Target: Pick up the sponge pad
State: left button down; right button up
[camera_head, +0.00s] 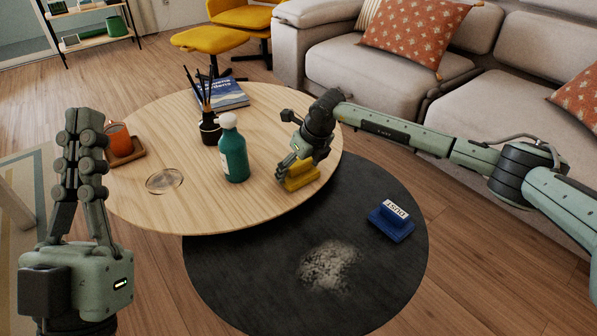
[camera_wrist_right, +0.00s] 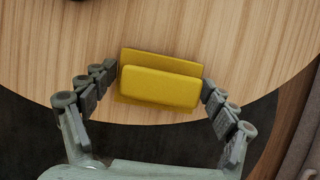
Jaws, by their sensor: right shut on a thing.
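The yellow sponge pad (camera_head: 301,181) is at the right front edge of the round wooden table (camera_head: 215,205). In the right wrist view the sponge pad (camera_wrist_right: 160,87) shows a raised block over a wider yellow layer. My right gripper (camera_head: 294,163) reaches down to it from the right and is shut on it, one finger at each short end. I cannot tell whether the pad touches the tabletop. My left gripper (camera_head: 84,125) is at the left of the head view, fingers pointing up and together, with nothing seen between them.
A green bottle (camera_head: 233,152) stands left of the sponge pad. Behind it are a dark reed diffuser (camera_head: 210,130) and a blue book (camera_head: 222,94).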

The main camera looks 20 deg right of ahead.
jog(key=shift+r, duration=0.1)
jog(key=shift+r, duration=0.3)
pick_arm(q)
jog(key=shift+w+d+f+g+p, duration=0.35)
jog(key=shift+w+f+g, duration=0.1)
jog(key=shift+f+g, duration=0.15)
jog(key=shift+w+d+f+g+p, duration=0.25)
jog(key=shift+w+f+g+p, duration=0.15)
jog(key=shift+f+g, duration=0.15)
pick_arm(e)
notch_tip(320, 180, up, 9)
jog(key=shift+r, duration=0.15)
